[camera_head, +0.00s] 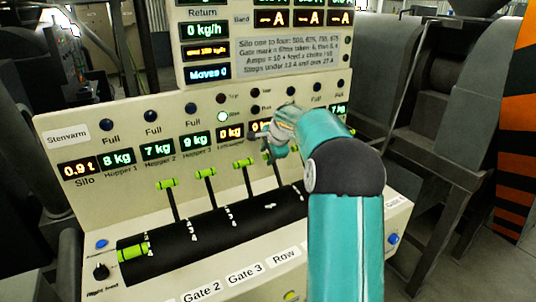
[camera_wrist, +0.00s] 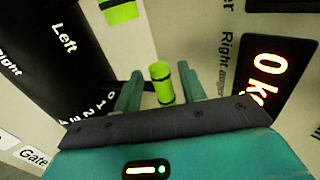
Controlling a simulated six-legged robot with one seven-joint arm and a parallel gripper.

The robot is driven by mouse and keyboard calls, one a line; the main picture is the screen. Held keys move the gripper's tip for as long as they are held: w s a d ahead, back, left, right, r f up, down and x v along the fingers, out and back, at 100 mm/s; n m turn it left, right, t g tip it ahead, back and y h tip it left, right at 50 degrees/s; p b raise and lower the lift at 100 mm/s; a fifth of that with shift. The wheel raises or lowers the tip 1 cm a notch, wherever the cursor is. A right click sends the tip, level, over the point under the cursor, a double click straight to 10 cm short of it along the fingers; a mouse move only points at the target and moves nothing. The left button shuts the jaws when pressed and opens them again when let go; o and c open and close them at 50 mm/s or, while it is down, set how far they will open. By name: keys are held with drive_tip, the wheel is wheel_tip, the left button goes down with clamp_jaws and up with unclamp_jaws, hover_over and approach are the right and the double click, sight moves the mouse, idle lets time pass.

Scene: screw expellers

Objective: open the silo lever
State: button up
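A cream control panel (camera_head: 75,118) carries several levers with green handles. One green handle (camera_head: 133,251) lies low at the left end, below the Silo readout (camera_head: 79,172). Three more levers stand raised, with green handles at the left (camera_head: 167,184), middle (camera_head: 205,173) and right (camera_head: 243,163). No lever label reading Silo is legible. My gripper (camera_head: 274,148) is at the panel's right half, partly hidden by my arm. In the wrist view my gripper (camera_wrist: 160,88) is open, with a green handle (camera_wrist: 161,84) between its fingers and visible gaps on both sides.
Another green handle (camera_wrist: 119,11) shows at the wrist view's top edge. A black curved drum (camera_head: 215,222) with marks lies below the levers. Blue buttons (camera_head: 392,239) sit low on the panel. Grey machinery (camera_head: 439,125) stands at the right.

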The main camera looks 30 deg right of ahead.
clamp_jaws()
drive_tip(key=shift+s, duration=0.1)
drive_tip(key=shift+s+r+t, duration=0.3)
drive_tip(key=shift+s+r, duration=0.05)
drive_tip(key=shift+s, duration=0.25)
drive_tip(key=s+r, duration=0.1)
drive_tip(key=s, duration=1)
drive_tip(key=shift+a+t, duration=0.25)
drive_tip(key=shift+t, duration=0.05)
drive_tip(key=shift+s, duration=0.1)
drive_tip(key=shift+o, duration=0.8)
unclamp_jaws()
drive_tip(key=shift+w+d, duration=0.1)
drive_tip(key=shift+w, duration=0.1)
drive_tip(key=shift+s+r, duration=0.1)
drive_tip(key=shift+r, duration=0.3)
